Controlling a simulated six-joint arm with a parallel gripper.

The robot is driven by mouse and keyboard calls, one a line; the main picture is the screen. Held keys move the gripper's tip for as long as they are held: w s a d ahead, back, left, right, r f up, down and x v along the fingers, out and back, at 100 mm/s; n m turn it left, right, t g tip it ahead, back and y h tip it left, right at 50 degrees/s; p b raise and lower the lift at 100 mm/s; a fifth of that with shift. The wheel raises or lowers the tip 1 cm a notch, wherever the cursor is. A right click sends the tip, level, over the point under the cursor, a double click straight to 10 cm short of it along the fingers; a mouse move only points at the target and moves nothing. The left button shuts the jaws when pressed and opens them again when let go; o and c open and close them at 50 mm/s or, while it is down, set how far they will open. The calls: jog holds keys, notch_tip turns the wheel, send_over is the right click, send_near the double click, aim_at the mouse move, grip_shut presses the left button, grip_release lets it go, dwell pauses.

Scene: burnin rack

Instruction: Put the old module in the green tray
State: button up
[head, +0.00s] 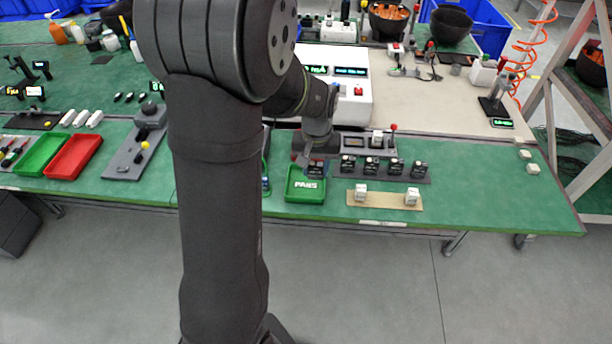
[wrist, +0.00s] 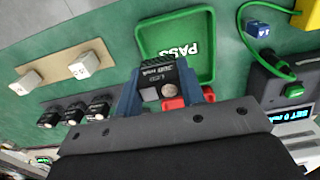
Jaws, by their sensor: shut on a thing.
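My gripper (wrist: 167,92) is shut on a dark module (wrist: 158,76) with white lettering and a round pale spot, held between the two blue-grey fingers. In the wrist view the green tray (wrist: 205,68), marked PASS, lies just beyond the held module, overlapping it in the picture. In the head view my gripper (head: 314,160) is above the back edge of the green tray (head: 305,196), partly hidden by my own arm. The tray looks empty apart from its lettering. The height of the module above the tray is hard to judge.
Several black modules (head: 372,166) stand in a rack right of the tray. Two white modules (head: 361,192) sit on a tan strip (head: 386,200) in front. A lever with a red knob (head: 393,127) stands behind. A red tray (head: 74,157) and another green tray (head: 40,154) lie far left.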

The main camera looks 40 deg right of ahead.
aim_at(306, 185)
jog(key=w+f, duration=0.2)
jog(key=w, duration=0.1)
jog(key=shift+w+a, duration=0.15)
jog(key=shift+a, duration=0.05)
jog(key=shift+f, duration=2)
jog(key=o, duration=1)
jog(key=shift+f, duration=0.15)
notch_tip(306, 185, up, 12)
